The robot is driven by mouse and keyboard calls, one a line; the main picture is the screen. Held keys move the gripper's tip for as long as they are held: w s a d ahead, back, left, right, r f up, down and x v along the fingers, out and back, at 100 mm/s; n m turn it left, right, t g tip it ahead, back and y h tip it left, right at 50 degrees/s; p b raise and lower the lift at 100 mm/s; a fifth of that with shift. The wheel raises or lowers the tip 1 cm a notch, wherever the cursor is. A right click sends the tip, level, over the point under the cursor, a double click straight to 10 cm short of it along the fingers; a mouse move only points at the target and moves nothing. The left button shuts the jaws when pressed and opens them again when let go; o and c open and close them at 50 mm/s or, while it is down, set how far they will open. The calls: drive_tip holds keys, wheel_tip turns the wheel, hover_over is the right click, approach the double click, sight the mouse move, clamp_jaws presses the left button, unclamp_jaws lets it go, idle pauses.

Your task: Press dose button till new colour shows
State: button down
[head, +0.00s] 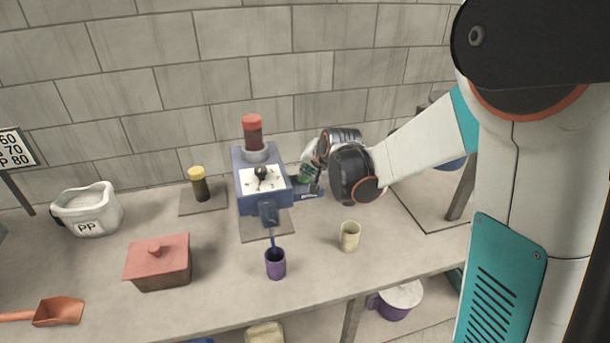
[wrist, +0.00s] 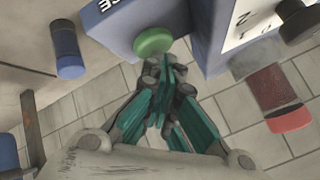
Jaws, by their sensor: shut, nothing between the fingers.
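The blue dispenser (head: 248,198) stands at the back of the counter with a white dial face (head: 262,180) and a red-capped container (head: 252,132) on top. Its green round dose button (wrist: 153,41) shows in the wrist view on the blue side. My gripper (wrist: 163,72) is shut and empty, its fingertips right by the button; I cannot tell whether they touch it. In the head view my gripper (head: 311,172) is at the dispenser's right side. A purple cup (head: 275,266) stands below the spout (head: 268,212). A thin blue streak (head: 272,238) runs between spout and cup.
A cream cup (head: 349,237) stands right of the purple cup. A yellow-capped jar (head: 199,184), a lidded red box (head: 160,264), a white PP tub (head: 88,210) and an orange scoop (head: 58,311) are to the left. The wall is close behind.

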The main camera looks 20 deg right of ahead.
drive_tip(key=shift+f, duration=0.2)
drive_tip(key=shift+r, duration=0.1)
idle(0.4)
drive_tip(key=shift+r+p, duration=0.7)
drive_tip(key=shift+r, duration=0.4)
drive_tip(key=shift+r+p, duration=1.7)
drive_tip(key=shift+r, duration=0.8)
drive_tip(key=shift+s, duration=0.1)
